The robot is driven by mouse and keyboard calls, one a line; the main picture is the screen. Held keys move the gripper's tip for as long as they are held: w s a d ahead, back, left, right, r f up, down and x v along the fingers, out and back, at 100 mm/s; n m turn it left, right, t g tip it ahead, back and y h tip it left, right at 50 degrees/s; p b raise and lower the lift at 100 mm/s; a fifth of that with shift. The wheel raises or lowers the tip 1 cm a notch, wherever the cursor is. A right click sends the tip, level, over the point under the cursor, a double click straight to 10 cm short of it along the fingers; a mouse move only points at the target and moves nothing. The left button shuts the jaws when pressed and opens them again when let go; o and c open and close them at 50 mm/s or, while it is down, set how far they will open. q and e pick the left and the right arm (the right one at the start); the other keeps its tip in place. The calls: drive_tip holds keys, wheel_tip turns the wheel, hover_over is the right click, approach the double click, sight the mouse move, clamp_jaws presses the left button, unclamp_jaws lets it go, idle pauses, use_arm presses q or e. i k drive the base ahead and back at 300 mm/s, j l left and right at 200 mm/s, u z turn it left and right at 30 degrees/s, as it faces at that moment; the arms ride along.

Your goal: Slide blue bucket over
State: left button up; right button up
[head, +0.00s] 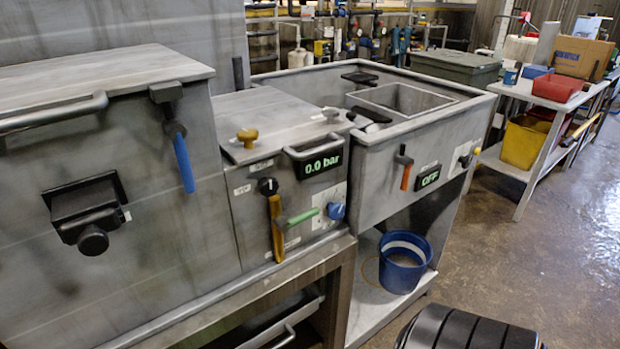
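The blue bucket (404,263) stands upright on the low metal shelf (372,310) under the sink unit, near the shelf's right end. Its open top faces up, and the inside looks pale and empty, though the bottom is hard to make out. A thin curved ring shape, perhaps its handle, shows at its left side. Neither of my grippers is in view, and nothing is seen touching the bucket.
Above the bucket is the steel sink unit (385,175) with an OFF display. To its left stand a 0.0 bar unit (285,180) and a large lidded metal box (160,230). Open wet floor (560,250) lies to the right, before a bench with bins.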

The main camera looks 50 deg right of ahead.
sight(404, 254)
drive_tip(key=l+z, duration=0.15)
drive_tip(key=z, duration=1.6)
drive_tip(key=i+l+z, duration=0.1)
drive_tip(key=l, duration=0.25)
drive_tip(key=l+z, duration=0.1)
drive_tip(key=l, duration=0.25)
drive_tip(key=i+l+z, duration=0.1)
drive_tip(key=l, duration=0.25)
drive_tip(key=i, duration=0.1)
